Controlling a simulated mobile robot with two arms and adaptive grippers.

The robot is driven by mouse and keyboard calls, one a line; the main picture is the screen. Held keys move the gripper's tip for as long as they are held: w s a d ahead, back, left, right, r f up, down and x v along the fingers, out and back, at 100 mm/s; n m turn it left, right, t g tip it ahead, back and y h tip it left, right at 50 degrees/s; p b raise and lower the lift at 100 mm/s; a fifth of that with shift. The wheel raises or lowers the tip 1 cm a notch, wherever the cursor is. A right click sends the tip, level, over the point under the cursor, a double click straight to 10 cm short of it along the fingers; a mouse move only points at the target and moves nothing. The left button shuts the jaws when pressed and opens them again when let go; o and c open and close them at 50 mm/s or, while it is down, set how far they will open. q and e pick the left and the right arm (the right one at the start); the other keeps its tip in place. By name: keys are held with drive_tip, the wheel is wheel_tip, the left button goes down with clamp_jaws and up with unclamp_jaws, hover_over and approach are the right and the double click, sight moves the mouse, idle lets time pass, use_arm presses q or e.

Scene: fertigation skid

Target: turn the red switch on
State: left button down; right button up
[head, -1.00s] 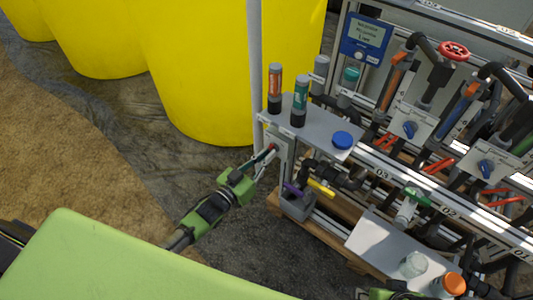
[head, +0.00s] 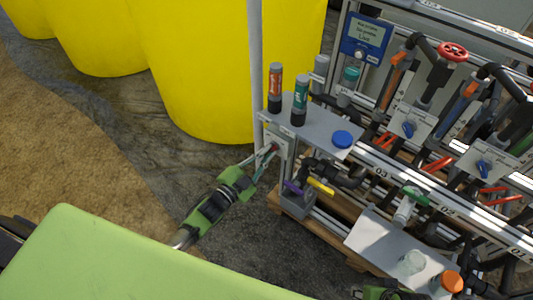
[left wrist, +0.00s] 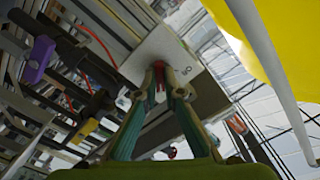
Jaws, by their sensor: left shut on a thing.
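The red switch (head: 275,147) is on a pale grey box (head: 281,143) at the left end of the skid, below the small shelf. My left gripper (head: 270,153) reaches it from the lower left. In the left wrist view my left gripper (left wrist: 159,70) has its fingertips closed on the red switch (left wrist: 158,76), which shows as a thin red piece between them. The fingertips partly hide the switch, so its exact angle is unclear. My right gripper (head: 385,293) shows only in part at the bottom edge; its fingertips cannot be made out.
An orange-banded tube (head: 275,88) and a green-banded tube (head: 300,100) stand on the shelf (head: 313,130) above, with a blue cap (head: 342,139). Purple (head: 293,187) and yellow (head: 321,186) handles are close by on the right. A blue display (head: 366,38) reads "Live" at its bottom.

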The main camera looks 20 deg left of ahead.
use_arm(q)
drive_tip(key=shift+f+m, duration=0.1)
drive_tip(key=shift+m, duration=0.4)
drive_tip(key=c, duration=2.2)
unclamp_jaws()
drive_tip(key=shift+o, duration=0.2)
drive_tip(key=shift+s, duration=0.1)
drive_tip(key=v, duration=1.2)
